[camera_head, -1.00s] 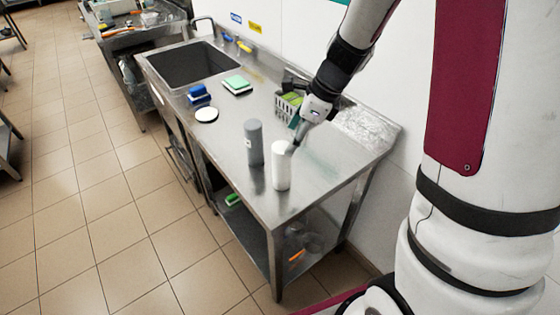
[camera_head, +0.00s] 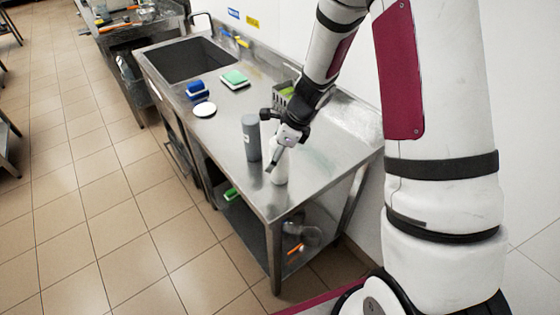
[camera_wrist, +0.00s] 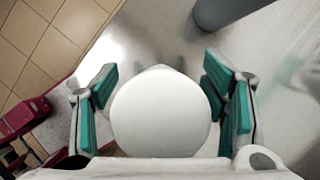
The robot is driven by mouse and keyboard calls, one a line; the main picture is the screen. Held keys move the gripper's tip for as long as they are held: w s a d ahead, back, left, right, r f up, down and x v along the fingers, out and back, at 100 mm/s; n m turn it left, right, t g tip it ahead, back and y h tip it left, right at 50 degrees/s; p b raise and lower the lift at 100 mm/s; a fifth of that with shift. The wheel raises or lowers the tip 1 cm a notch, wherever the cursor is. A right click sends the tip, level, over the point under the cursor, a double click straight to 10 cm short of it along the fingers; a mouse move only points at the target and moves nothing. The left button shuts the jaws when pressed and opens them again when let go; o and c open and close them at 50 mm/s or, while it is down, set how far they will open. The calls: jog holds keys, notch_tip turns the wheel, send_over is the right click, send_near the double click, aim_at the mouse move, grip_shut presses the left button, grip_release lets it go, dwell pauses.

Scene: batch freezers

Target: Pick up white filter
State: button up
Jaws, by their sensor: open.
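A white disc (camera_head: 204,109), a blue item (camera_head: 197,90), a green-topped sponge (camera_head: 235,78) and a basket (camera_head: 283,95) are farther back. The sink (camera_head: 188,59) is at the far end.

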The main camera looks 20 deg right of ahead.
aim_at(276, 147)
jog(key=c, duration=1.5)
jog(key=shift+r, duration=0.15)
jog(key=shift+w+r, duration=0.1)
jog(key=shift+r, duration=0.4)
jog(key=shift+s+r+b, duration=0.25)
jog(key=shift+s+r, duration=0.1)
jog(key=shift+r, duration=0.25)
jog(key=shift+s+r+b, duration=0.2)
jog(key=shift+s+r, duration=0.1)
jog(key=shift+r, duration=0.3)
jog(key=shift+s+a+r+p, duration=0.15)
jog(key=shift+s+r+p, duration=0.2)
jog(key=shift+s, duration=2.15)
jog(key=shift+s+a+r+p, duration=0.1)
jog(key=shift+s+p, duration=0.3)
jog(key=shift+s, duration=2.05)
jog(key=shift+s+a+r+p, duration=0.15)
jog(key=shift+s+r+p, duration=0.2)
jog(key=shift+s, duration=2.15)
jog(key=shift+f, duration=0.1)
